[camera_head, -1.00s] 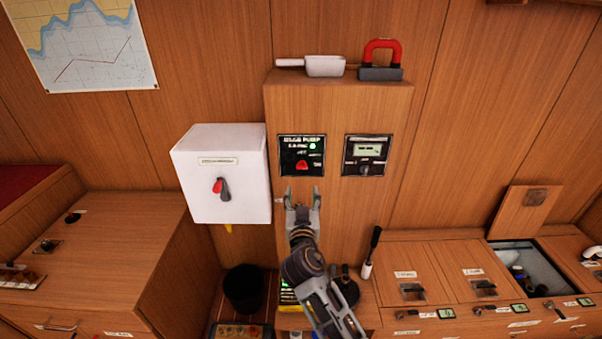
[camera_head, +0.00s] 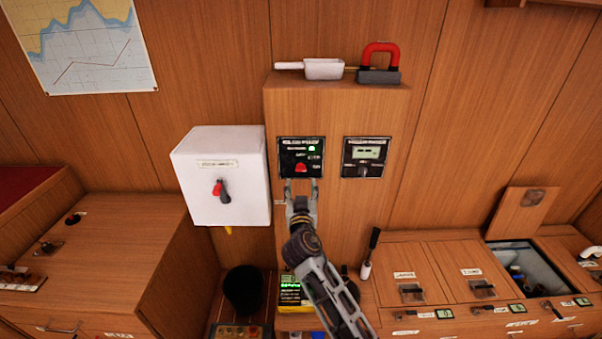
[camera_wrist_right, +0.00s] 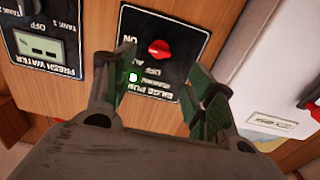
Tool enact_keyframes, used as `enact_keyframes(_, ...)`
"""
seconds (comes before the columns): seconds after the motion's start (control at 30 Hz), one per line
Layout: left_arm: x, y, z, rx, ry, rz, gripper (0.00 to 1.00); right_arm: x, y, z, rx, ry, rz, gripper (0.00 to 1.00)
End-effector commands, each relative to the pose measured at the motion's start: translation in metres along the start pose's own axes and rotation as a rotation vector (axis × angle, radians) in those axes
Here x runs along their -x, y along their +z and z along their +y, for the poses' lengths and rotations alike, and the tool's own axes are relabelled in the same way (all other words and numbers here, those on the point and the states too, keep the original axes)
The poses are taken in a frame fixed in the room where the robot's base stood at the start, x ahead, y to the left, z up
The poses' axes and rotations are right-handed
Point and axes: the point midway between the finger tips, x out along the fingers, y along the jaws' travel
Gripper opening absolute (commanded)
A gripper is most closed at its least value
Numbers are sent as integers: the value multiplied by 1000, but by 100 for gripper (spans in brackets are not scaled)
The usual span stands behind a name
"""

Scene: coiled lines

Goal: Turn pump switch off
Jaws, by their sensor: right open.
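The black bilge pump panel (camera_head: 301,157) is on the front of the wooden cabinet, with a red switch knob (camera_head: 300,168) and a lit green light (camera_head: 312,149). In the right wrist view the panel (camera_wrist_right: 184,40) appears upside down, with the red knob (camera_wrist_right: 159,48) and the labels ON, OFF and AUTO around it. My right gripper (camera_head: 301,183) is open and empty just below the panel. In the right wrist view its two fingers (camera_wrist_right: 166,85) are spread, with the knob beyond and between them, apart from both. My left gripper is not in view.
A fresh water panel (camera_head: 366,157) is right of the pump panel. A white box (camera_head: 221,176) with a red and dark switch sticks out at left. A scoop (camera_head: 323,69) and a red-handled magnet (camera_head: 380,62) lie on the cabinet top. Counters stand on both sides.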

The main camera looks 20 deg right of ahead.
Motion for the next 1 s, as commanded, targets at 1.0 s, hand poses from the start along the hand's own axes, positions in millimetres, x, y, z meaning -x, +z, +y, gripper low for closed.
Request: enact_keyframes(1.0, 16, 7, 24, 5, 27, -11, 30, -84, 0, 0, 0, 1, -1, 55)
